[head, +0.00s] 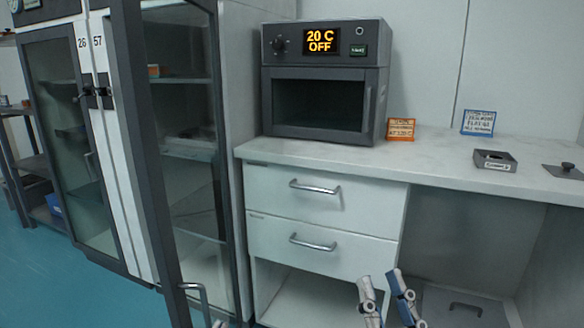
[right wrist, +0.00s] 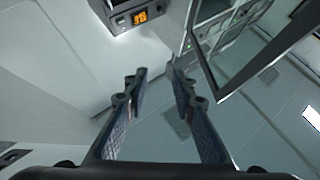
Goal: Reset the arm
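My right gripper (head: 385,285) rises from the bottom edge of the head view, in front of the lower part of the counter. In the right wrist view, the two fingers of this gripper (right wrist: 159,75) stand apart with nothing between them. It is open and touches nothing that I can see. A small pale tip shows at the bottom edge of the head view, beside the door handle. It may be part of my left gripper, but too little shows to tell its state. The rest of both arms is hidden.
A tall cabinet's glass door (head: 180,130) stands open at left, its handle (head: 190,290) low. An oven (head: 318,100) reading "20 C OFF" sits on the counter (head: 440,160), above two drawers (head: 275,205).

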